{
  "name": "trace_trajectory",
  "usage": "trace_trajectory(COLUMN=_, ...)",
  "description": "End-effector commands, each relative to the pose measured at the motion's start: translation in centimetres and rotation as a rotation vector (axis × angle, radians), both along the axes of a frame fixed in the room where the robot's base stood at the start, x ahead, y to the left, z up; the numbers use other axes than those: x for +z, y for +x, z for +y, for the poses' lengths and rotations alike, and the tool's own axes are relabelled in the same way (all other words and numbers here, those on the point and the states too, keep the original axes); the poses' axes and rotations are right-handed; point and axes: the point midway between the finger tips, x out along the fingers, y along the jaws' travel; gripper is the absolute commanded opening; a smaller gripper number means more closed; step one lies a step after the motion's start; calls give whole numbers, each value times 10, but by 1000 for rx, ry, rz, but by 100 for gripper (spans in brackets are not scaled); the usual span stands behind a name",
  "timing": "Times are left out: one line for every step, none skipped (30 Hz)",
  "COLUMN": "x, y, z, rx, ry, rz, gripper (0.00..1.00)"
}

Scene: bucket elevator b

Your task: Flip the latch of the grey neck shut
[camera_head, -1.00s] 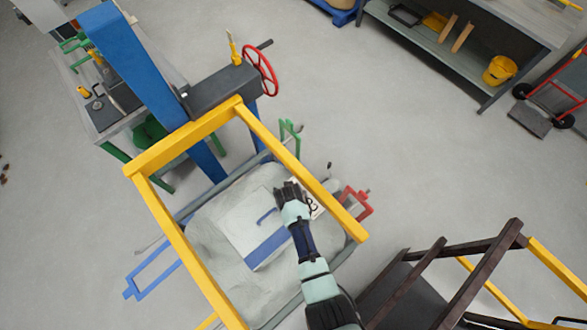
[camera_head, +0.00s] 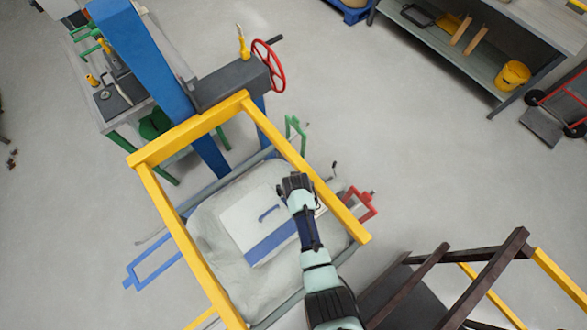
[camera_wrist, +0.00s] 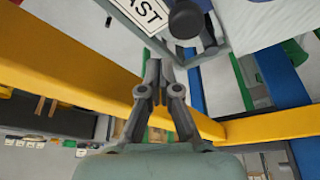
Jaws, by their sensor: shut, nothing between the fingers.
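My gripper (camera_head: 293,184) is shut and empty, above the inner side of the right yellow rail in the head view. The wrist view shows its two dark fingers (camera_wrist: 160,72) close together, in front of a yellow beam. A dark round knob (camera_wrist: 187,20) lies beyond and above the fingertips, beside a white plate (camera_wrist: 145,14) lettered "AST". I cannot tell whether this knob belongs to the latch. In the head view a small dark lever (camera_head: 334,167) stands just outside the right rail. The grey neck and its latch cannot be clearly made out; my gripper and the rail cover part of that area.
Yellow rails (camera_head: 190,135) frame a pale bag-like mass (camera_head: 212,235) with a blue-striped white panel (camera_head: 250,215). Red (camera_head: 362,203), green (camera_head: 296,132) and blue (camera_head: 152,262) brackets stick out around it. A blue column (camera_head: 145,70) and red handwheel (camera_head: 268,66) stand behind; dark stair rails (camera_head: 480,280) lie right.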

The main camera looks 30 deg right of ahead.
Motion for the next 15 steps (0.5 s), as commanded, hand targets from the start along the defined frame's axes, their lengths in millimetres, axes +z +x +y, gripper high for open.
trace_trajectory(x=0, y=7, z=-7, rx=0, ry=-2, rz=-4, gripper=0)
trace_trajectory(x=11, y=4, z=-3, rx=3, ry=-2, rz=-3, gripper=0)
trace_trajectory(x=23, y=1, z=1, rx=4, ry=-2, rz=-5, gripper=0)
trace_trajectory(x=30, y=-1, z=3, rx=4, ry=-1, rz=-4, gripper=0)
trace_trajectory(x=37, y=-2, z=5, rx=3, ry=-1, rz=-5, gripper=0)
trace_trajectory(x=46, y=-4, z=8, rx=3, ry=-1, rz=-5, gripper=0)
trace_trajectory(x=53, y=-5, z=10, rx=3, ry=-2, rz=-6, gripper=0)
trace_trajectory(x=59, y=-6, z=12, rx=3, ry=-2, rz=-6, gripper=0)
trace_trajectory(x=66, y=-7, z=14, rx=4, ry=-2, rz=-5, gripper=0)
trace_trajectory(x=71, y=-9, z=16, rx=4, ry=-2, rz=-5, gripper=0)
trace_trajectory(x=76, y=-10, z=17, rx=4, ry=-2, rz=-5, gripper=0)
trace_trajectory(x=81, y=-11, z=19, rx=4, ry=-1, rz=-4, gripper=0)
trace_trajectory(x=85, y=-11, z=20, rx=3, ry=-1, rz=-4, gripper=0)
trace_trajectory(x=88, y=-12, z=21, rx=3, ry=-1, rz=-4, gripper=0)
trace_trajectory(x=91, y=-13, z=22, rx=3, ry=0, rz=-3, gripper=0)
